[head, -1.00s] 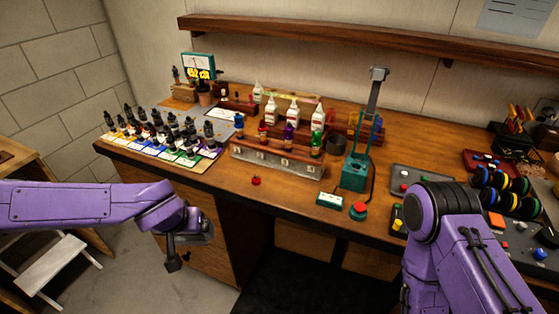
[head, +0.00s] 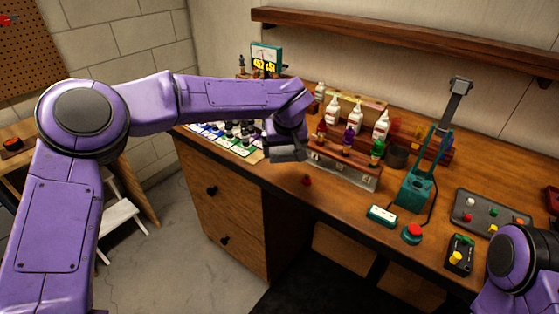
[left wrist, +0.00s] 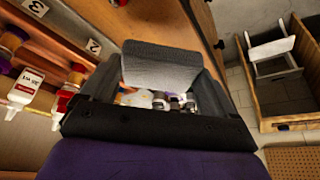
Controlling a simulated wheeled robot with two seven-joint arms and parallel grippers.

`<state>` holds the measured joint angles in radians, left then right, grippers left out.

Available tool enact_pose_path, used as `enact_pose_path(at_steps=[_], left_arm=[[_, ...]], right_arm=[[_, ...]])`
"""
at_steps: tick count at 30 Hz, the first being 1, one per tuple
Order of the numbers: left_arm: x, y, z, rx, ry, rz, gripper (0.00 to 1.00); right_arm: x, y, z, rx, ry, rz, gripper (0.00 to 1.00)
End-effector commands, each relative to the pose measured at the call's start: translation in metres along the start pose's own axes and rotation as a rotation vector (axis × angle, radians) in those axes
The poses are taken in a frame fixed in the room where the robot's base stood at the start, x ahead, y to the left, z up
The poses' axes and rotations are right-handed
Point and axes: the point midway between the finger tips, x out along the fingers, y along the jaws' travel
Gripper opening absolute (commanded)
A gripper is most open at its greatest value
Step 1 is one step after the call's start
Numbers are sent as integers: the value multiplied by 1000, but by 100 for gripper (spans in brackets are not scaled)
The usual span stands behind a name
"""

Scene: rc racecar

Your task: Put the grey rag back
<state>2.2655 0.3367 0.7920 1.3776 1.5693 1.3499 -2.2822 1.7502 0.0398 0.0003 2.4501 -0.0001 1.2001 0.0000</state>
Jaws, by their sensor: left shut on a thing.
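My left gripper (head: 287,150) is above the workbench, left of the front of the numbered wooden rack (head: 342,172). In the left wrist view, a grey, finely textured piece that looks like the grey rag (left wrist: 160,66) is between the dark fingers (left wrist: 160,75), and the gripper is shut on it. It is held off the bench. In the head view the rag is hard to make out against the gripper. My right arm shows at the lower right of the head view, but its gripper is out of frame.
Bottles stand in and behind the rack. Dark-capped paint bottles (head: 235,135) are partly behind my left arm. A small red thing (head: 307,180) lies near the bench edge. A teal stand (head: 416,190) and a red button (head: 412,232) are to the right. A white step stool (head: 118,215) stands on the floor.

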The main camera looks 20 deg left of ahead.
Motion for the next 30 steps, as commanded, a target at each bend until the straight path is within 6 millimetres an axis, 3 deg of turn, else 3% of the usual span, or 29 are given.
enact_pose_path(at_steps=[4, 12, 15, 26, 27, 28, 30], left_arm=[[39, -2, -10, 2, -4, -2, 50], [72, -4, -19, 3, -3, -2, 50], [90, -4, -10, 5, -4, -2, 50], [99, -4, -6, 3, -2, 0, 50], [100, -4, -6, 3, -1, 0, 92], [100, -4, -6, 3, -1, 0, 100], [100, -4, -6, 3, -1, 0, 100]], right_arm=[[-8, 1, -3, 0, 0, 0, 43], [-13, 1, -5, 0, 0, 0, 43], [-14, 1, -6, 0, 0, 0, 43], [-15, 2, -6, 0, 0, 0, 43], [-15, 2, -6, 0, 0, 0, 43], [-15, 2, -6, 0, 0, 0, 43], [-15, 1, -6, 0, 0, 0, 43]])
